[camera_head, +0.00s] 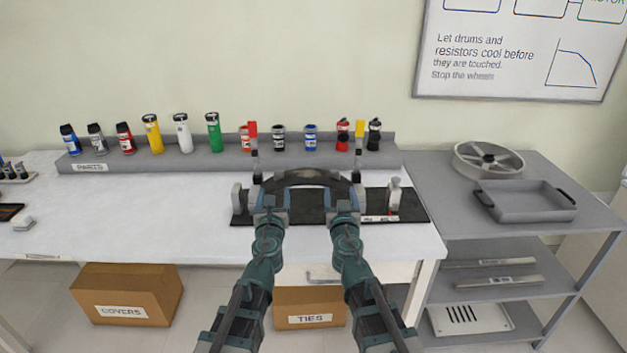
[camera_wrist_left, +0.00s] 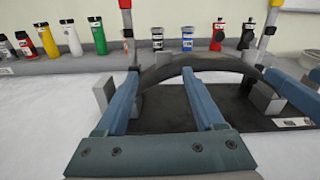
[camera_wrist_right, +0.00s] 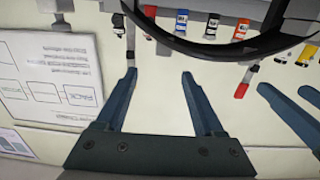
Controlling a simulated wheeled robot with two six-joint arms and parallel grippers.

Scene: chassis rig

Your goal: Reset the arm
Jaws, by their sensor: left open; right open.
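My left gripper (camera_head: 271,197) is open, low over the middle of the white bench. In the left wrist view its two fingers (camera_wrist_left: 160,80) stand apart with nothing between them, in front of a dark curved bar. My right gripper (camera_head: 343,197) is open beside it, slightly to the right. Its fingers (camera_wrist_right: 160,78) are apart and empty in the right wrist view. The dark arched bar (camera_head: 305,177) spans behind both grippers on a black base (camera_head: 410,207). The grippers hide part of the bar and base; I cannot tell whether they touch the bar.
Two uprights with a red top (camera_head: 252,130) and a yellow top (camera_head: 359,129) rise behind the bar. A grey parts rack (camera_head: 215,158) holds several bottles. At right, a grey shelf unit (camera_head: 440,205) carries a tray (camera_head: 525,203) and wheel (camera_head: 488,160). The bench's left side is mostly clear.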

